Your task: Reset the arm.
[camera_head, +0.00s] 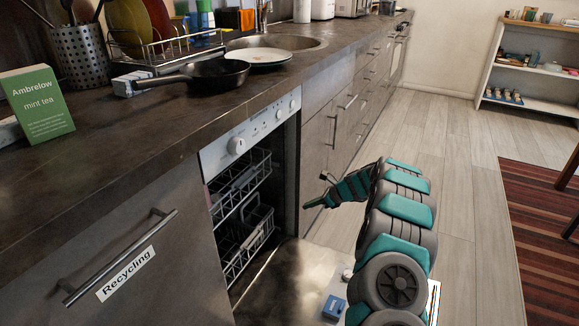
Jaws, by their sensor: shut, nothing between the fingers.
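My arm (395,215), grey and teal, rises from the bottom right and bends over toward the dishwasher. My gripper (306,206) is at its end, pointing left and slightly down. The fingers come together to a narrow tip, shut and empty. The gripper hangs in the air to the right of the dishwasher opening, and I see no contact with anything. The dishwasher (250,128) stands open, with its door (285,285) folded down. Two wire racks (240,190) show inside it.
The counter (130,130) holds a black pan (215,73), a white plate (259,56), a dish rack (180,45) and a green tea box (37,105). A drawer labelled Recycling (125,273) is left of the dishwasher. Wooden floor (465,215) is clear on the right, beside a striped rug (535,235).

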